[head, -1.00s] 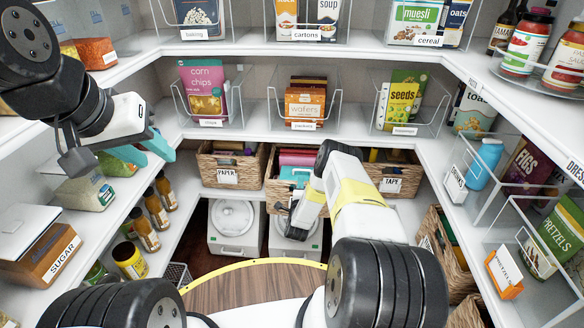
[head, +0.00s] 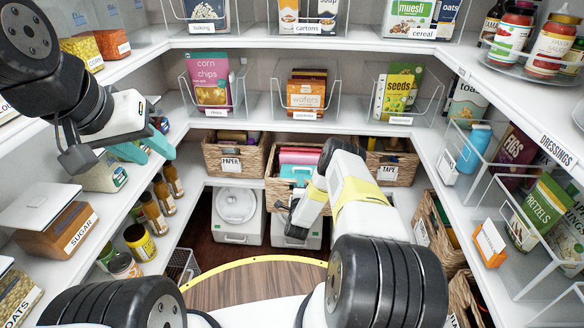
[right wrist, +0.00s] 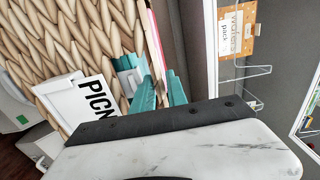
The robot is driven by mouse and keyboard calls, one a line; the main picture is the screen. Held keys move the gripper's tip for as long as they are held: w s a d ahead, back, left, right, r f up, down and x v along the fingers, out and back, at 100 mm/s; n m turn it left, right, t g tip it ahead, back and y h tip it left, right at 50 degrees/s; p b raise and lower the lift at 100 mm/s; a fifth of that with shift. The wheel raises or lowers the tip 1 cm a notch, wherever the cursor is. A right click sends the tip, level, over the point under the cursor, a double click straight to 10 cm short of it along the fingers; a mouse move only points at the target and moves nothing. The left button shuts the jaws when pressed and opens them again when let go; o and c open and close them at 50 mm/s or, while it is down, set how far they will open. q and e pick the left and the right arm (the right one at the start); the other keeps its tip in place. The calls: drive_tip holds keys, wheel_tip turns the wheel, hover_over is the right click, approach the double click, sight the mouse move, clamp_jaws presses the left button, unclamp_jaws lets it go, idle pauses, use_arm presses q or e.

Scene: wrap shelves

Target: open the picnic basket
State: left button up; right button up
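The picnic basket (head: 277,193) is the woven middle one on the lower back shelf. It juts forward of its neighbours and holds pink and teal things. In the right wrist view its wicker front (right wrist: 70,45) shows a white label (right wrist: 82,105) reading "PICN", the rest hidden. My right gripper (right wrist: 161,92) has its teal fingers at the basket's upper edge, seemingly shut on the rim with a narrow gap between them. In the head view my right arm hides part of the basket. My left gripper (head: 143,149) is open and empty by the left shelves.
Baskets labelled paper (head: 229,149) and tape (head: 402,158) flank it. White lidded bins (head: 236,216) stand below. Bottles (head: 152,214) and a sugar box (head: 66,232) are on the left shelf. A wafers pack (head: 307,90) stands above. Clear bins line the right shelf.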

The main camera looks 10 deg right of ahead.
idle(0.3)
drive_tip(key=v, duration=0.7)
drive_tip(key=shift+s, duration=0.4)
drive_tip(key=shift+a, duration=0.1)
